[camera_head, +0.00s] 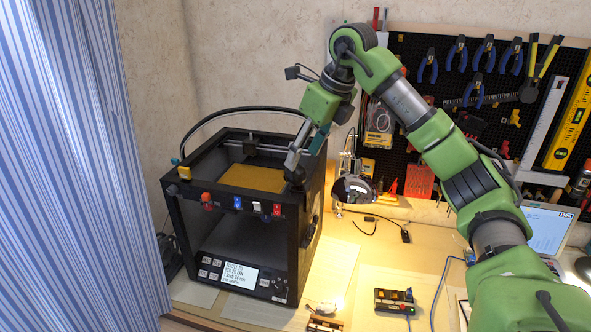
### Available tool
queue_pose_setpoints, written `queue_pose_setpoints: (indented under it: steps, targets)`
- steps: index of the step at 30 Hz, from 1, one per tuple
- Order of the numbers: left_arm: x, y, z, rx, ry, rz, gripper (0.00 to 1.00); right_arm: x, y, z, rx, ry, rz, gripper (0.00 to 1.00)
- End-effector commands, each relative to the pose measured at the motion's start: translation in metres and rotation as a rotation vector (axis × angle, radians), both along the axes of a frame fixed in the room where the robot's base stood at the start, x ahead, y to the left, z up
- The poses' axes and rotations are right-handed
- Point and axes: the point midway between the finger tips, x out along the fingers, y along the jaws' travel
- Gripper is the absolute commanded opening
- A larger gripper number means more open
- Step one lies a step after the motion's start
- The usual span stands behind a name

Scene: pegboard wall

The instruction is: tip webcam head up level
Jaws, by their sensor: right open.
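My right gripper (297,162) reaches down from the upper right to the right front top corner of the black box-shaped printer (308,227). It is open, and its fingertips are close to a small dark part (296,177) on that corner. I cannot tell whether this part is the webcam head, what tilt it has, or whether the fingers touch it. The gripper partly covers it. No other webcam is clear in this view. My left gripper is not in view.
The printer has an orange plate (252,178), small coloured clips on its front edge and a lit display (239,275). A lamp (354,189) stands right of it. A pegboard (404,160) with tools is behind. A small black device (395,300) lies on the bench.

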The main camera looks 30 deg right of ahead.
Motion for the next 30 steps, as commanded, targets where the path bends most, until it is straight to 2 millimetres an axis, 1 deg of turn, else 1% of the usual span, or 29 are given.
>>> queue_pose_setpoints:
  steps: [1,6,10,15,23,26,27,28,30]
  targets:
    - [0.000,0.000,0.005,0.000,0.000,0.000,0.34,0.003,0.002,-0.010,0.000,0.006,0.002,0.52]
    - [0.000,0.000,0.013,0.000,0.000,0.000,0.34,0.015,0.006,-0.039,0.000,0.003,0.002,0.52]
    - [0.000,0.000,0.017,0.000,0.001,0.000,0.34,0.021,0.008,-0.054,-0.001,0.003,0.002,0.52]
    - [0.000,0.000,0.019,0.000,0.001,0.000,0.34,0.025,0.009,-0.064,0.000,0.000,0.002,0.52]
    - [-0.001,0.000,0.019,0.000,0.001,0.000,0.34,0.026,0.009,-0.065,0.000,-0.001,0.002,0.52]
    - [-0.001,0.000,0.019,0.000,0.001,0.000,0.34,0.026,0.009,-0.065,0.000,-0.001,0.002,0.29]
    - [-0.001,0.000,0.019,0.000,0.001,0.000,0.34,0.026,0.009,-0.065,0.000,-0.001,0.002,0.18]
    - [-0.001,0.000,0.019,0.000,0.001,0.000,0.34,0.026,0.009,-0.065,0.000,-0.001,0.002,0.13]
    - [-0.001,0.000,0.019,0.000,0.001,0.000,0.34,0.026,0.009,-0.065,0.000,-0.001,0.002,0.13]
